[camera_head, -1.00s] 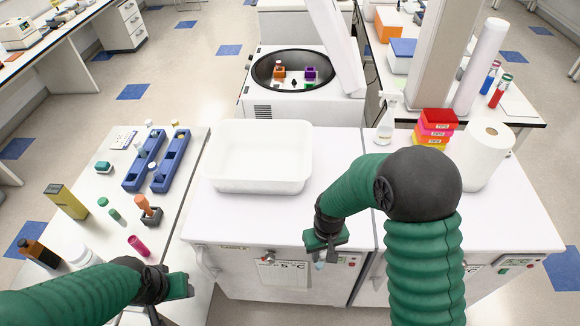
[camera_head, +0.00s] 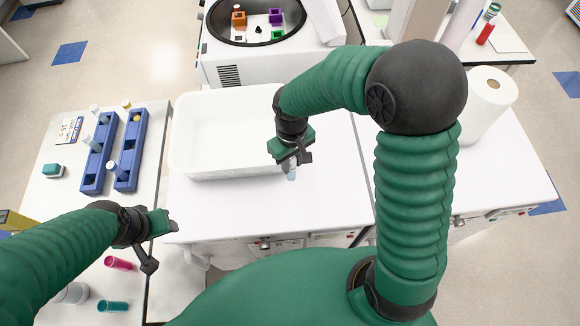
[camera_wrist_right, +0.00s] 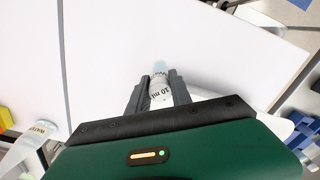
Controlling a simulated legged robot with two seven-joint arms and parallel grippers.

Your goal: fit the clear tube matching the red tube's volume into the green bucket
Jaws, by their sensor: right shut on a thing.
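My right gripper (camera_head: 290,158) is shut on a clear tube (camera_head: 291,174) above the white bench. In the right wrist view the tube (camera_wrist_right: 160,82) sits between the two fingers, with a label reading 10 ml. The green bucket (camera_head: 277,35) is in the open centrifuge (camera_head: 220,65) at the top, with an orange bucket (camera_head: 238,18) and a purple bucket (camera_head: 276,16).
A white tray (camera_head: 178,150) lies between the right gripper and the centrifuge. Blue racks (camera_head: 128,165) with capped tubes stand on the left bench. A teal tube (camera_head: 112,305) lies nearby. A paper roll (camera_head: 488,105) stands at right.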

